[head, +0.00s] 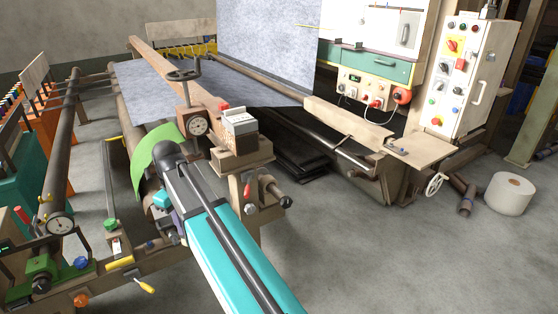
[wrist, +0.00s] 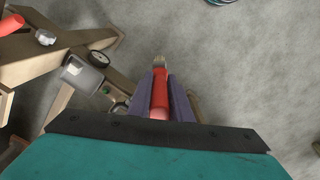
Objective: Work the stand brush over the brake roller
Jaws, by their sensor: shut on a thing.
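The stand brush (wrist: 159,92) has a red handle and pale bristles at its far end in the wrist view. My gripper (wrist: 161,78) is shut on the handle between two purple fingers, with the bristles pointing away from my wrist. Below the brush is concrete floor, and I see no contact at the bristles. In the head view my arm hides most of the gripper and the brush. A roller with a curved green sheet (head: 152,158) lies just behind my arm. I cannot tell which roller is the brake roller.
Grey felt (head: 160,84) runs over the machine behind. A control cabinet (head: 468,75) and a white roll (head: 509,194) stand at right. Floor at lower right is clear.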

